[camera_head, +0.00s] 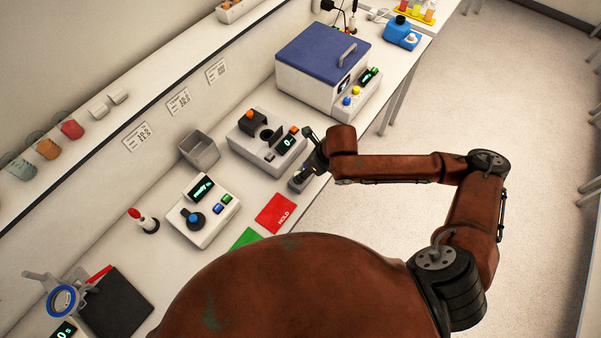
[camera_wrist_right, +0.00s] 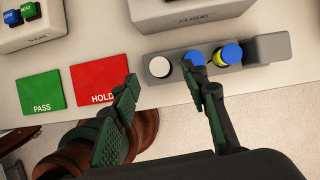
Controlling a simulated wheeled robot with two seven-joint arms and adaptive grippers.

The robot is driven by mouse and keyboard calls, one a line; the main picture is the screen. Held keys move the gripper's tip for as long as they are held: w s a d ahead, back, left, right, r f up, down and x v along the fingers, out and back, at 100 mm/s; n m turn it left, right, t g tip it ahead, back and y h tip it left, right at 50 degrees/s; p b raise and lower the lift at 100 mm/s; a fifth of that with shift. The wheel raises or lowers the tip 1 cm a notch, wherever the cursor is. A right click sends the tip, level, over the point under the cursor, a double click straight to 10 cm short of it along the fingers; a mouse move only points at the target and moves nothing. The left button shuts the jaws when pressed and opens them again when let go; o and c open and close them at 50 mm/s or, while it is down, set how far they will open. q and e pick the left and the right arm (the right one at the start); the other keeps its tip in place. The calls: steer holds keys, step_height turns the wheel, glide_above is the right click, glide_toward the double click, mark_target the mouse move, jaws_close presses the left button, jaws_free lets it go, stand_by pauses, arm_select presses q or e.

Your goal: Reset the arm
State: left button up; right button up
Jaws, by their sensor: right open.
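My right arm reaches in from the right in the head camera view, with its gripper (camera_head: 312,158) at the bench's front edge beside the small grey rack (camera_head: 300,184). In the right wrist view the gripper (camera_wrist_right: 162,76) is open, with nothing between its fingers. The grey rack (camera_wrist_right: 268,48) shows beyond the fingertips. It has a white round spot (camera_wrist_right: 160,67) at its left and two blue-capped vials, the middle one (camera_wrist_right: 195,57) and the right one (camera_wrist_right: 229,55). The right fingertip partly overlaps the middle vial; I cannot tell if they touch. My left gripper is not in view.
A red HOLD mat (camera_head: 276,213) and a green PASS mat (camera_head: 245,238) lie along the bench edge. The cloud device (camera_head: 262,152), a blue-lidded box (camera_head: 322,55), a knobbed meter (camera_head: 201,212) and a grey bin (camera_head: 199,150) stand behind. The floor at the right is clear.

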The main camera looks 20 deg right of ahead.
steer(key=v, duration=0.7)
steer(key=shift+a, duration=0.15)
